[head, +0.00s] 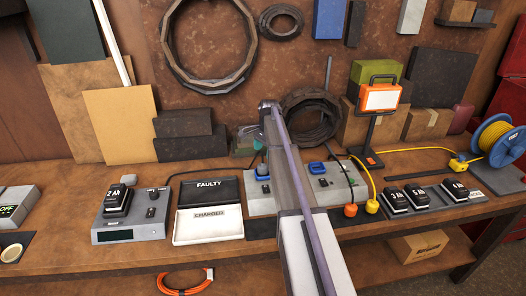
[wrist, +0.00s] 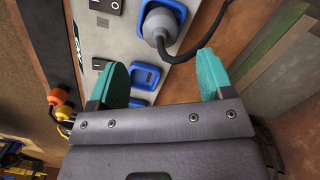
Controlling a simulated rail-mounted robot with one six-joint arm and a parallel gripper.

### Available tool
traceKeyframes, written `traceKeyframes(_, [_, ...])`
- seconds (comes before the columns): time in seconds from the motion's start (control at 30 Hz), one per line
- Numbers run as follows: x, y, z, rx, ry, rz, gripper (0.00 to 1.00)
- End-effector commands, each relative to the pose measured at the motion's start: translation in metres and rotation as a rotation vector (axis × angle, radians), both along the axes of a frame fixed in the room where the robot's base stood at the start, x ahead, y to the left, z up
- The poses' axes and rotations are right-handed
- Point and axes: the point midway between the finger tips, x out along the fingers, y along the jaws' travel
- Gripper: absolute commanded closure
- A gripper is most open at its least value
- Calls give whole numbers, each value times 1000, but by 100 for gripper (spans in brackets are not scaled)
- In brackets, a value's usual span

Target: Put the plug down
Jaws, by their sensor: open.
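My gripper (wrist: 163,66) is open in the wrist view, with two teal fingers apart and nothing held between them. In the head view it is small and partly hidden behind my arm (head: 250,135). A grey plug (wrist: 158,24) with a black cable sits in a blue socket ahead of the fingers; it also shows in the head view (head: 262,170). An orange plug (head: 350,210) and a yellow plug (head: 372,206) are at the front right of the socket box. Both also show at the left of the wrist view, orange (wrist: 58,96) above yellow (wrist: 62,114).
The grey socket box (head: 260,205) has an empty blue socket (wrist: 146,77) and black switches. A charger (head: 130,230), a tray marked FAULTY and CHARGED (head: 208,225), a work lamp (head: 379,98), batteries on a grey base (head: 430,200) and a blue cable reel (head: 495,140) crowd the bench.

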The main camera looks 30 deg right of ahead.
Motion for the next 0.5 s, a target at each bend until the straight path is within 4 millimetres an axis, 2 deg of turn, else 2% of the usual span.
traceKeyframes(0.03, [0, -2, 27, 0, 0, 0, 26])
traceKeyframes(0.1, [1, -4, 40, 0, 0, -1, 26])
traceKeyframes(0.2, [1, -5, 48, 0, 0, -1, 26])
traceKeyframes(0.37, [-2, -1, 45, -1, 0, 11, 26])
traceKeyframes(0.47, [-28, 38, 44, -10, -11, 130, 26])
traceKeyframes(0.5, [-48, 67, 44, -15, -21, 225, 26])
